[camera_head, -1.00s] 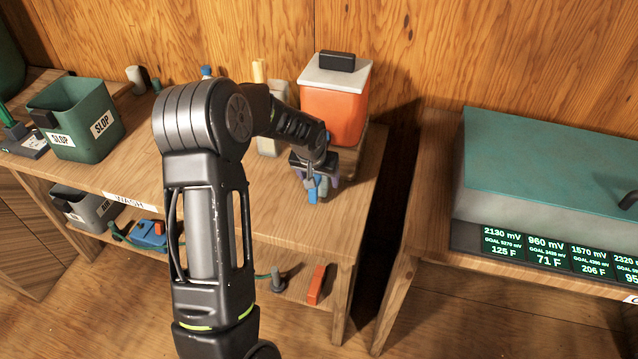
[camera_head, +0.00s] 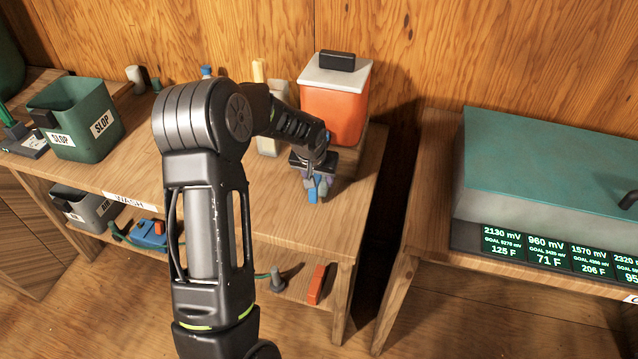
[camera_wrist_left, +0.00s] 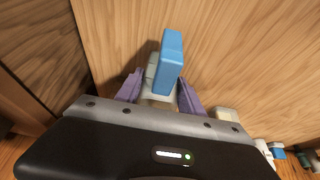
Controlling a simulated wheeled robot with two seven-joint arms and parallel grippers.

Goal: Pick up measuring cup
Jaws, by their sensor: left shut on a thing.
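The measuring cup (camera_wrist_left: 170,60) shows in the left wrist view as a small piece with a blue block-like part, which looks like its handle, over a pale body. It also shows in the head view (camera_head: 311,194) as a small blue shape at the right end of the wooden bench. My left gripper (camera_head: 316,184) has its purple fingers on either side of it and is shut on it. In the left wrist view the fingers (camera_wrist_left: 160,90) press on its pale part. Much of the cup is hidden by the fingers and gripper body. My right gripper is not in view.
An orange container with a grey lid (camera_head: 333,108) stands just behind my left gripper. A green SLOP bin (camera_head: 84,135) stands at the bench's left. A gap separates the bench (camera_head: 230,215) from the right table with a teal-topped unit (camera_head: 560,150). The bench front is clear.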

